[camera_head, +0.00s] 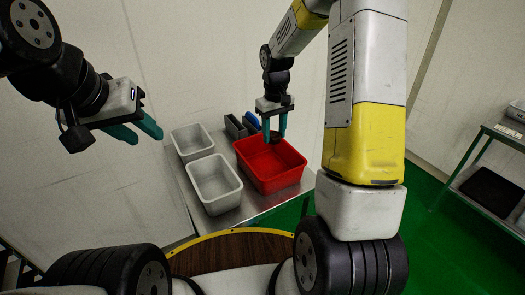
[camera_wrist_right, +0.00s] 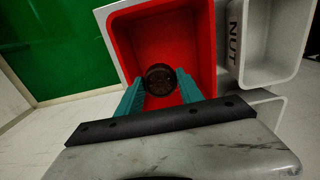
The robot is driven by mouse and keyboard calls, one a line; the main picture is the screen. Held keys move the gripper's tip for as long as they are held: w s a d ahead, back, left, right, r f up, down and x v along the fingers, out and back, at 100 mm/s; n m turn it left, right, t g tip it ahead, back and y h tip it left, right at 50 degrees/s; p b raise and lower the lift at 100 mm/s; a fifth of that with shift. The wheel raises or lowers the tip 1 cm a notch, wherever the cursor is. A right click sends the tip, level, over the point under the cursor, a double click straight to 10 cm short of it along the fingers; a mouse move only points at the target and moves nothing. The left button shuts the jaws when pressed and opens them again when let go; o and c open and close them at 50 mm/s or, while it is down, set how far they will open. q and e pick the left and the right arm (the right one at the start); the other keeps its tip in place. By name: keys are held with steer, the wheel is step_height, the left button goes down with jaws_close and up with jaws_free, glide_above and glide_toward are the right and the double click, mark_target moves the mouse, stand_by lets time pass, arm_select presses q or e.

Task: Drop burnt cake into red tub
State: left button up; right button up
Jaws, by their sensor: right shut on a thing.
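The burnt cake (camera_wrist_right: 160,79) is dark brown and round, held between the teal fingers of my right gripper (camera_wrist_right: 160,92) in the right wrist view. The head view shows my right gripper (camera_head: 274,130) over the red tub, with the small dark cake (camera_head: 275,136) between its fingertips. The red tub (camera_head: 290,178) stands on the metal table, and it looks empty; its red inner walls (camera_wrist_right: 122,42) surround the cake in the wrist view. I cannot tell how high the cake is above the tub's floor. My left gripper (camera_head: 148,130) is raised at the left, empty, its teal fingers apart.
Two pale grey bins (camera_head: 215,188) (camera_head: 192,145) stand left of the red tub on the metal table (camera_head: 247,212). Dark and blue items (camera_head: 250,122) sit behind the tub. A label reading NUT (camera_wrist_right: 235,35) shows on a grey bin. A shelf trolley (camera_head: 490,160) stands far right.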

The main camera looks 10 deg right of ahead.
steer(key=o, duration=1.4)
steer(key=shift+o, duration=0.2)
steer(key=shift+r, duration=0.1)
step_height(320, 180, up, 6)
steer(key=shift+r, duration=0.8)
